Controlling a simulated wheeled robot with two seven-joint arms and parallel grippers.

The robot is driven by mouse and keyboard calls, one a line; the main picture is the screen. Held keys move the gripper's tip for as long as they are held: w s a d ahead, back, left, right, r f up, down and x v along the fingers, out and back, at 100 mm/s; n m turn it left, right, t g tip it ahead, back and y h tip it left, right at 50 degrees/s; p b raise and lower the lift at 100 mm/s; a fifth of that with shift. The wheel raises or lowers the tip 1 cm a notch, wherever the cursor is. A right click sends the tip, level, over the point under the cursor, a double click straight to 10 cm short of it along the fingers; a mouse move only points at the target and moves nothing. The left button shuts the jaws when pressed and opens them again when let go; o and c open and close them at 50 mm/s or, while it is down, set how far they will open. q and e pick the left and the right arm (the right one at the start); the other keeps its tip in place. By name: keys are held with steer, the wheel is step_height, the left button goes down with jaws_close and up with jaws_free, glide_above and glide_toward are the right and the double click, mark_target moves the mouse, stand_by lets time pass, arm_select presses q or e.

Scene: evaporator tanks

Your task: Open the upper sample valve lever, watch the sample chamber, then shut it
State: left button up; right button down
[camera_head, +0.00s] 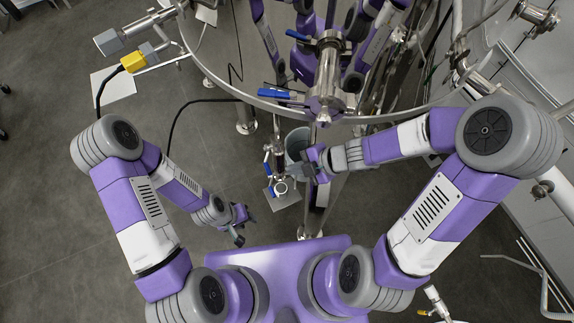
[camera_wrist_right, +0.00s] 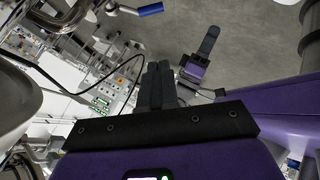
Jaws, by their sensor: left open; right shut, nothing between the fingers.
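A long blue lever (camera_head: 281,95) lies level beside the steel fitting at the front of the tank. Below it a thin vertical sample line (camera_head: 278,135) carries small blue levers (camera_head: 267,166) beside a narrow section; I cannot tell which lever is the upper sample valve's, and the chamber's contents are too small to make out. My right gripper (camera_head: 309,163) is shut and empty, just right of this line and apart from it. Its closed fingers (camera_wrist_right: 156,85) show in the right wrist view, with a blue lever (camera_wrist_right: 150,10) beyond. My left gripper (camera_head: 240,226) is open and empty, low on the left.
The shiny steel tank (camera_head: 215,70) fills the upper middle and mirrors my arms. A yellow connector (camera_head: 133,62) with a black cable sticks out at upper left. Open floor (camera_head: 45,190) lies at left.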

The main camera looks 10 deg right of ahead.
steer(key=w+d+f+b+x, duration=0.1)
steer(key=d+b+x, duration=0.1)
steer(key=b+x, duration=0.5)
steer(key=x, duration=0.5)
steer(key=shift+w+b, duration=0.2)
steer(key=shift+b, duration=0.15)
steer(key=shift+f, duration=0.1)
